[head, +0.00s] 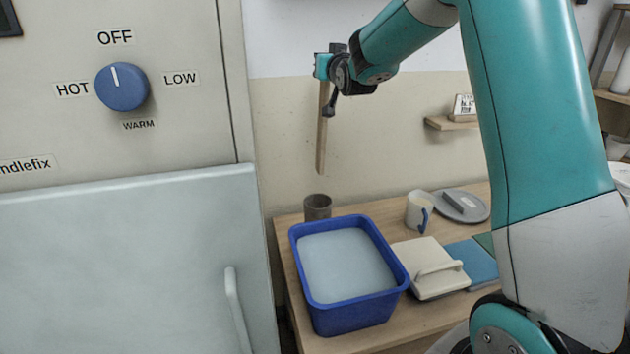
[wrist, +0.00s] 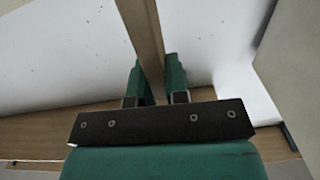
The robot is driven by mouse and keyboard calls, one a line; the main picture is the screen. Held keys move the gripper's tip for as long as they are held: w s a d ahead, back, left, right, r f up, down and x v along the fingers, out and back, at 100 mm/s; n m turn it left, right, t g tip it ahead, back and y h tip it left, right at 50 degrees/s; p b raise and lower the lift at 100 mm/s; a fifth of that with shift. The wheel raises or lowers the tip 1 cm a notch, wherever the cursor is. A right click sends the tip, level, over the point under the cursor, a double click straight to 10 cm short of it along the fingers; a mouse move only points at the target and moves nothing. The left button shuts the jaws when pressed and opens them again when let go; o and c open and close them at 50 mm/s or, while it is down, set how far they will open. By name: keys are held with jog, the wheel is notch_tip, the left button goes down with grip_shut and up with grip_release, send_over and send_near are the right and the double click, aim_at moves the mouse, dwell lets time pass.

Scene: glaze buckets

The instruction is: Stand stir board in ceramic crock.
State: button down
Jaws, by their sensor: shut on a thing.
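The stir board (head: 322,135) is a long, narrow wooden strip that hangs upright from my gripper (head: 326,68) in the head view. My gripper is shut on its upper part. In the wrist view the stir board (wrist: 145,35) runs between the two fingers of my gripper (wrist: 158,85). The ceramic crock (head: 317,206) is a small brown-grey round pot at the back left of the table. The board's lower end appears above the crock and apart from it. The crock's inside is mostly hidden.
A blue tub (head: 345,318) of pale liquid stands in front of the crock. A lidded cream box (head: 425,262), a mug (head: 418,210) and a grey round plate (head: 480,207) are to the right. A cabinet with a blue knob (head: 121,87) fills the left.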

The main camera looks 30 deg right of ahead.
aim_at(323, 153)
jog(key=f, duration=0.1)
jog(key=w+f, duration=0.2)
jog(key=shift+w+a+f, duration=0.1)
jog(key=shift+a+f, duration=0.15)
jog(key=shift+f, duration=0.15)
notch_tip(323, 153, down, 15)
jog(key=shift+f+p, duration=0.15)
jog(key=shift+p, duration=0.75)
jog(key=shift+f, duration=2.15)
jog(key=shift+f, duration=0.2)
jog(key=c, duration=1.1)
grip_release()
